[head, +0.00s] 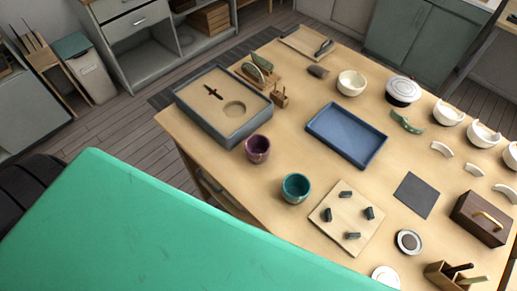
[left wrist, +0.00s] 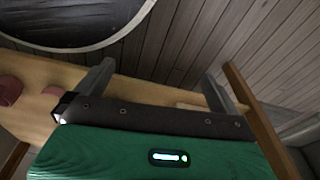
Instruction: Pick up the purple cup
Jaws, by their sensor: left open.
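The purple cup (head: 257,150) stands upright on the wooden table, close to its left edge, beside the near right corner of a grey sand tray (head: 222,135). A teal cup (head: 296,188) stands nearer and to its right. My left gripper shows only in the left wrist view (left wrist: 158,82); its two fingers are wide apart with nothing between them. The purple cup cannot be made out for sure in that view. My right gripper is in neither view.
A blue tray (head: 347,135) lies right of the purple cup. White bowls, pale shards and a dark box (head: 481,218) fill the right side. My green body part covers the lower left.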

